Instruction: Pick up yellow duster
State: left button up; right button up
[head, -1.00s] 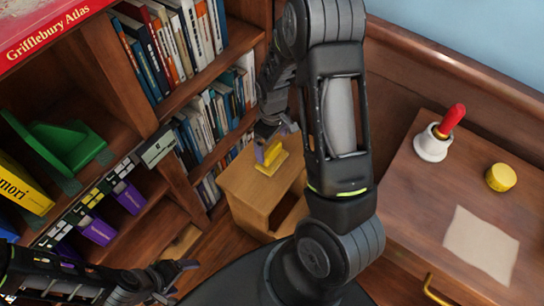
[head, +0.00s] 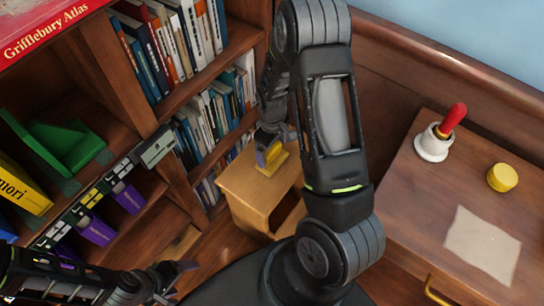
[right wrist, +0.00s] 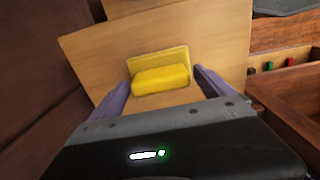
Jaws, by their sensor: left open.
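The yellow duster (head: 273,153) is a block with a flat yellow piece against it, on top of a small light-wood cabinet (head: 243,190). In the right wrist view the duster (right wrist: 160,79) lies between the two purple fingers. My right gripper (head: 266,148) is open at the duster, with a finger on either side and gaps visible in the wrist view. In the head view its finger partly covers the duster. Whether a finger touches it cannot be told. My left gripper (head: 182,277) is open and empty at the lower left, far from the duster.
A bookcase (head: 120,75) with books stands to the left. On the right, a wooden desk (head: 400,200) holds a red-handled bell (head: 436,142), a yellow round tin (head: 502,177) and a paper sheet (head: 483,243). A green bookend (head: 70,145) sits on a shelf.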

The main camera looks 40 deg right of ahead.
aim_at(272, 149)
jog(key=c, duration=1.4)
notch_tip(272, 149, up, 10)
jog(key=shift+r+p, duration=0.1)
jog(key=shift+p, duration=0.65)
pick_arm(q)
jog(key=shift+r, duration=0.7)
jog(key=shift+s, duration=0.1)
pick_arm(e)
jog(key=shift+s, duration=0.1)
